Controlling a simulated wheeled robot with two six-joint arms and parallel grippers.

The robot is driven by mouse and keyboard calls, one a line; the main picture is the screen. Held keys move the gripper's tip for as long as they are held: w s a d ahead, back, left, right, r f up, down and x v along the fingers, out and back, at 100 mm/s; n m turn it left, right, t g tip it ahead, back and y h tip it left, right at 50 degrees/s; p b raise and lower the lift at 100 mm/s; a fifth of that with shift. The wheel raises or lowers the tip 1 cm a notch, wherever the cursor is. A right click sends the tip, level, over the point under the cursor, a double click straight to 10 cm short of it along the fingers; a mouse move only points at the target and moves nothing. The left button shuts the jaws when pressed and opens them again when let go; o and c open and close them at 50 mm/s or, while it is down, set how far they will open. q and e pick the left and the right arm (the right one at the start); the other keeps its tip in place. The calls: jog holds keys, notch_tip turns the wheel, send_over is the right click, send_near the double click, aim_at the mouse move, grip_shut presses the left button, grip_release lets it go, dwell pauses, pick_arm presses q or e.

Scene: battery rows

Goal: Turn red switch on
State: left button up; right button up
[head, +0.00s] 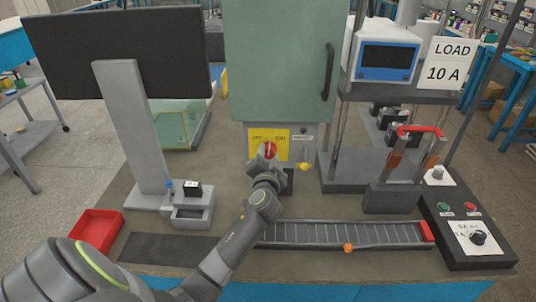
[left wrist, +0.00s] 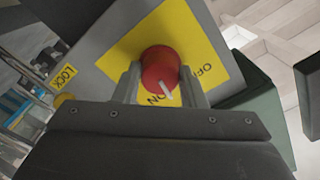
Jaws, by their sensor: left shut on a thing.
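The red switch (head: 270,149) is a round knob on a yellow plate (head: 283,142) marked OFF on the left and ON on the right, on the front of the grey-green cabinet. My left gripper (head: 266,158) reaches up to it from below. In the left wrist view the red switch (left wrist: 160,66) sits between the two fingers of the left gripper (left wrist: 160,86), which are shut on its sides. The knob's white pointer lies beside the letters ON, and OFF is further to the right. My right gripper is in no view.
A yellow knob (head: 304,167) sits close to the right of the switch, below a small label. The cabinet door handle (head: 328,72) is above.

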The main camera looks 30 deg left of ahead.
pick_arm(q)
jog(key=m+p, duration=0.1)
jog(key=m, duration=0.2)
jog(key=shift+r+m, duration=0.1)
jog(key=shift+m, duration=0.3)
jog(key=shift+m+p, duration=0.6)
jog(key=shift+m, duration=1.1)
jog(key=o, duration=1)
jog(key=shift+f, duration=0.2)
